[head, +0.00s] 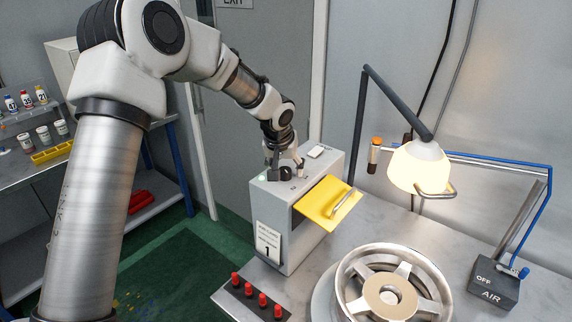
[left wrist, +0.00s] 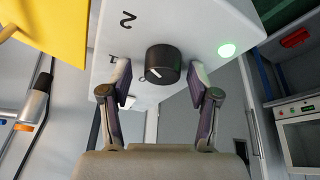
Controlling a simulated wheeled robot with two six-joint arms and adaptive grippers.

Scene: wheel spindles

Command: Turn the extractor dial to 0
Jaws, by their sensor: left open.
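The extractor is a pale grey box (head: 289,225) on the bench, with a yellow flap (head: 325,202) on its side and a label reading 1. Its black round dial (left wrist: 162,64) shows in the left wrist view, with marks 2, 1 and a partly hidden 0 beside it. The dial's white pointer line slants to the lower left, towards the 0 side; its exact setting is hard to tell. My left gripper (head: 285,166) is over the box top, open, its fingers (left wrist: 160,82) on either side of the dial with gaps. The dial is not clear in the head view.
A green light (left wrist: 226,50) glows beside the dial. A spoked wheel (head: 391,290), several red-topped pegs (head: 257,297), a lit lamp (head: 418,168) and an AIR box (head: 493,287) are on the bench. A shelf with bottles stands at the left.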

